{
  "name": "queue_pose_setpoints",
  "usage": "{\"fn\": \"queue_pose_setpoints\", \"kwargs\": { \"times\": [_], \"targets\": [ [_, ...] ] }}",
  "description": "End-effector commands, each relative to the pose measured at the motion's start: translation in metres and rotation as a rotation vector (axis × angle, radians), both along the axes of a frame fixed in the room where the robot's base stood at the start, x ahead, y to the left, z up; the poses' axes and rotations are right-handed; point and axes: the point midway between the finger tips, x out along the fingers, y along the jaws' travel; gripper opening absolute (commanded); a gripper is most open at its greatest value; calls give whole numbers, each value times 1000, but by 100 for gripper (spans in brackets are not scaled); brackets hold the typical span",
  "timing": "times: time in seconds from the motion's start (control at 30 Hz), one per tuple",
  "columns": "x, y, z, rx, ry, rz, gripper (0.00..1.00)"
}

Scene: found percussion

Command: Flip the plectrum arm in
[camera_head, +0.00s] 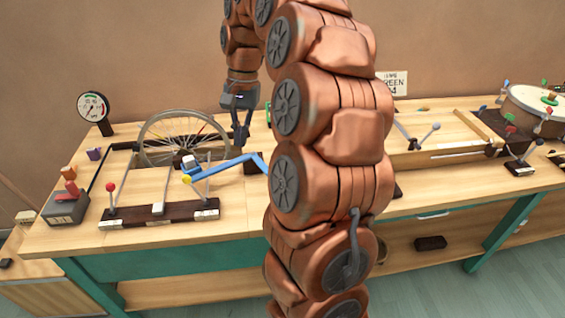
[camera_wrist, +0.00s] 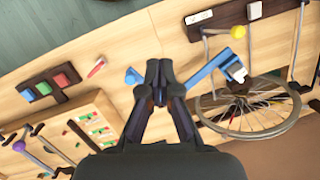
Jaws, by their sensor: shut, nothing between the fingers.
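In the wrist view, the blue bar (camera_wrist: 208,74) runs from beside my fingers up towards the wheel (camera_wrist: 252,108). My gripper (camera_head: 240,144) points down over the bar's right part, with its fingers together and empty. In the wrist view, my gripper (camera_wrist: 159,70) covers part of the bar, and a blue end (camera_wrist: 133,77) shows on its other side. I cannot tell whether the fingers touch the bar.
A dark strip with levers (camera_head: 160,214) lies along the bench front. A gauge (camera_head: 95,107) and a grey box with a red lever (camera_head: 66,205) stand at the left. My own arm hides the bench middle. A drum (camera_head: 540,103) and more levers are at the right.

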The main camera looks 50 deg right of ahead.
Motion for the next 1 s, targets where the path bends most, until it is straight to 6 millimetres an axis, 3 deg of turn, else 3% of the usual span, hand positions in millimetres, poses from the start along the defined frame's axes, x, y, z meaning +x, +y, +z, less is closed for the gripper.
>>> {"fn": "queue_pose_setpoints", "kwargs": {
  "times": [0.03,0.3,0.5,0.7,1.0],
  "targets": [
    [7,-22,-7,4,5,-68,0],
    [11,-126,-32,16,46,-416,0],
    [-1,-180,-46,15,70,-602,0],
    [-7,-198,-52,16,86,-669,0],
    [-8,-198,-52,16,85,-671,0]
  ]
}}
